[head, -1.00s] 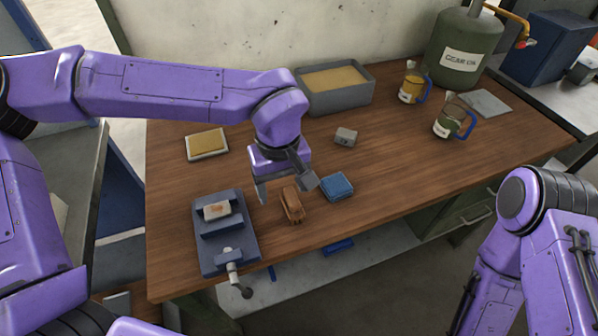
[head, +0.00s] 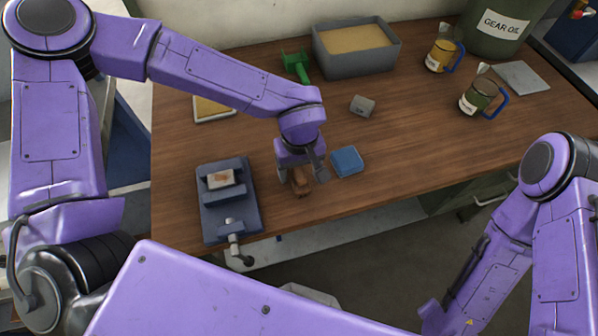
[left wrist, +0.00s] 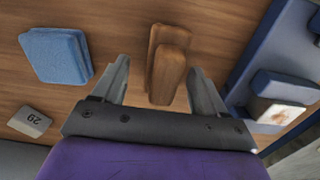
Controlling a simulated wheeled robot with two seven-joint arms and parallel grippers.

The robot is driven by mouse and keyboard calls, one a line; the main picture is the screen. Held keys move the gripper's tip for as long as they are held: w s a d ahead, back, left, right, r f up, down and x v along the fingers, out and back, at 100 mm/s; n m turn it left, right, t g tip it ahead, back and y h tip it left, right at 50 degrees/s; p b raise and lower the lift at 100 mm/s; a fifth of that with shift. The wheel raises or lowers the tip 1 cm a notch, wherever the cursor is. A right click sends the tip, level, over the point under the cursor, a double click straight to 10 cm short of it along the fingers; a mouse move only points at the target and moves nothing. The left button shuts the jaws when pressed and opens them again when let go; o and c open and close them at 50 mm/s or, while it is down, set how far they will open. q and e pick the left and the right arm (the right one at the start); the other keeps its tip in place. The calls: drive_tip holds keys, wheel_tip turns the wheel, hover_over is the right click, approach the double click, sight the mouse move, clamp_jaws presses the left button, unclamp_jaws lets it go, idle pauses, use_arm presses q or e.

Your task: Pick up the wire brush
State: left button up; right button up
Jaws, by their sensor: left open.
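The wire brush (head: 300,186) shows as a brown wooden block on the workbench, near its front edge and partly hidden by my left gripper. In the left wrist view the brush (left wrist: 168,68) lies between the two open fingers, with a gap on either side. My left gripper (head: 301,181) points down over the brush. In the left wrist view the left gripper (left wrist: 160,88) is open and empty. Bristles are not visible. My right arm shows at the right, but its gripper is outside the views.
A blue vise (head: 228,205) holding a pale block stands left of the brush. A blue pad (head: 347,161) lies close on its right. A small grey block (head: 362,105), a sand-filled tray (head: 355,62), a green tool (head: 297,64) and two mugs stand farther back.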

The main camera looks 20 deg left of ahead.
use_arm(q)
drive_tip(key=shift+s+r, duration=0.2)
drive_tip(key=shift+s, duration=0.25)
drive_tip(key=shift+c, duration=0.6)
drive_tip(key=shift+s, duration=0.1)
drive_tip(key=c, duration=1.1)
use_arm(e)
drive_tip(key=shift+s, duration=0.3)
use_arm(q)
drive_tip(key=shift+o, duration=0.2)
